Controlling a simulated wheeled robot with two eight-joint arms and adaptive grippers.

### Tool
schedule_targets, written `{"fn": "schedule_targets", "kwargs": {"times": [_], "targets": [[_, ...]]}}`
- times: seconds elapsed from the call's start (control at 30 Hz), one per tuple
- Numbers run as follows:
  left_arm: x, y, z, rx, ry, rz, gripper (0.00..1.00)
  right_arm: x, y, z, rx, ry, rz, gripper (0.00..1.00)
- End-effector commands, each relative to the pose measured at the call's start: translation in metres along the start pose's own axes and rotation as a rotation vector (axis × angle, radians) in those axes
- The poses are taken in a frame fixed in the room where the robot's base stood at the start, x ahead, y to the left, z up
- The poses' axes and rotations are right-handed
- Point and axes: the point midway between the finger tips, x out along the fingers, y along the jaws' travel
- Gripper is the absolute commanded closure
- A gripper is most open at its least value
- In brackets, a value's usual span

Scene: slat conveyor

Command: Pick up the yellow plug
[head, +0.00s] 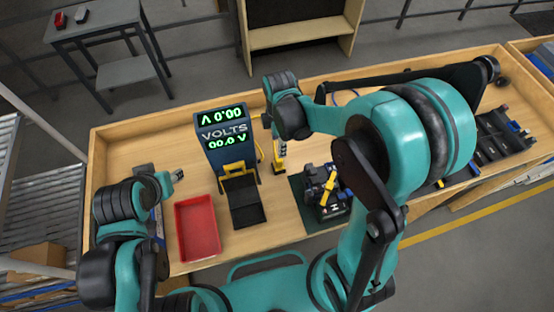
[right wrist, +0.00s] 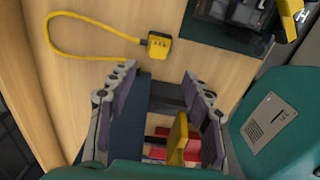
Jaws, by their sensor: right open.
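The yellow plug (right wrist: 158,45) lies on the wooden bench with its looped yellow cable, just beyond my right fingertips in the right wrist view. In the head view the plug (head: 279,169) shows just below my right gripper (head: 279,145), right of the volt meter. My right gripper (right wrist: 157,76) is open, its two fingers apart, and the plug is not between its tips. My left gripper (head: 178,175) is at the left, above the bench and away from the plug; its jaws are too small to read.
The blue volt meter (head: 222,130) with its black front plate stands left of the plug. A red tray (head: 197,228) lies further left. A dark green mat (head: 302,203) with a black and yellow device lies right of the plug. Black tool trays (head: 500,145) are far right.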

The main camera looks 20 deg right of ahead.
Motion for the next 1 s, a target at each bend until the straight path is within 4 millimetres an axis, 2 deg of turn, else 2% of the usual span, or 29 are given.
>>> {"fn": "schedule_targets", "kwargs": {"times": [0.03, 0.2, 0.47, 0.7, 0.83, 1.0], "targets": [[0.002, 0.000, 0.001, 0.000, 0.000, 0.000, 0.60, 0.014, 0.001, 0.000, 0.001, 0.000, 0.001, 0.50], [0.005, 0.000, 0.003, 0.000, 0.000, 0.000, 0.60, 0.045, 0.001, 0.000, 0.002, 0.000, 0.001, 0.50], [0.006, 0.000, 0.004, 0.000, 0.000, 0.000, 0.60, 0.065, 0.001, 0.000, 0.002, 0.000, 0.001, 0.50], [0.009, 0.000, 0.006, 0.000, 0.000, 0.000, 0.60, 0.100, 0.001, 0.000, 0.003, 0.000, 0.002, 0.50], [0.010, 0.000, 0.007, 0.000, 0.000, 0.000, 0.60, 0.108, 0.001, 0.000, 0.003, 0.000, 0.002, 0.50], [0.010, 0.000, 0.006, 0.000, 0.000, 0.000, 0.60, 0.108, 0.000, 0.000, 0.003, 0.000, 0.002, 0.50]]}}
